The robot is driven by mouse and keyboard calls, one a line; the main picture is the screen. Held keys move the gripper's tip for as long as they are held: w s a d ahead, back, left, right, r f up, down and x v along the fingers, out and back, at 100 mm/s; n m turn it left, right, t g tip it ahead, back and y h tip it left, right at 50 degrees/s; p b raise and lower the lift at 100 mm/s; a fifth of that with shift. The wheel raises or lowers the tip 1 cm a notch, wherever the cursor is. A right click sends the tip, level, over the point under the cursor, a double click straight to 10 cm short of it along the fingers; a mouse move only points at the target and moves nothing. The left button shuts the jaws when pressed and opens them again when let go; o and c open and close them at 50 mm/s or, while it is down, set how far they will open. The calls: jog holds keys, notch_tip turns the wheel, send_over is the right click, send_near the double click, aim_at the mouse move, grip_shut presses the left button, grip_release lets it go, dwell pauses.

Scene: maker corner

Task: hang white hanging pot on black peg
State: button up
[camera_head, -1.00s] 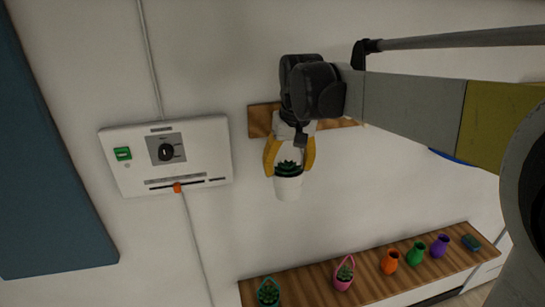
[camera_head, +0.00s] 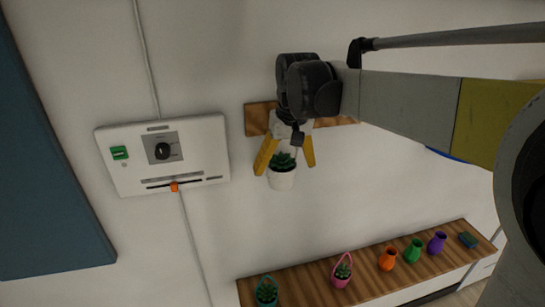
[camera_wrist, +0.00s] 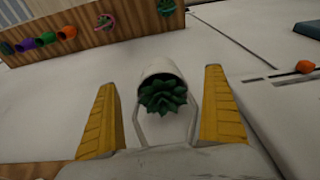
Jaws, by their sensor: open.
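The white hanging pot (camera_head: 281,180) with a green succulent hangs below my gripper (camera_head: 284,160) in front of the wall. In the wrist view the pot (camera_wrist: 158,70) and its thin pale handle lie between the two yellow fingers of my gripper (camera_wrist: 160,110). The fingers are spread wide, with a gap on both sides of the pot. A wooden peg board (camera_head: 258,118) is on the wall behind my gripper. The black peg cannot be made out; my gripper and wrist cover the middle of the board. Whether the handle rests on a peg is hidden.
A wooden shelf (camera_head: 310,284) below holds a teal pot (camera_head: 266,291), a pink pot (camera_head: 342,271), and orange, green and purple vases. A white control panel (camera_head: 165,155) with an orange knob is on the wall at left. The wall between pot and shelf is clear.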

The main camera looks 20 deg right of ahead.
jog(key=v, duration=1.1)
jog(key=s+f+t+b, duration=0.1)
jog(key=s+f+b, duration=0.5)
jog(key=f+b, duration=0.7)
jog(key=s+f+t+b, duration=0.2)
jog(key=s+f+b, duration=0.4)
jog(key=f+b, duration=0.8)
jog(key=s+f+t+b, duration=0.1)
jog(key=s+f+b, duration=0.5)
jog(key=f+b, duration=0.8)
notch_tip(320, 180, down, 18)
jog(key=shift+s+r+t, duration=0.2)
jog(key=shift+t, duration=0.2)
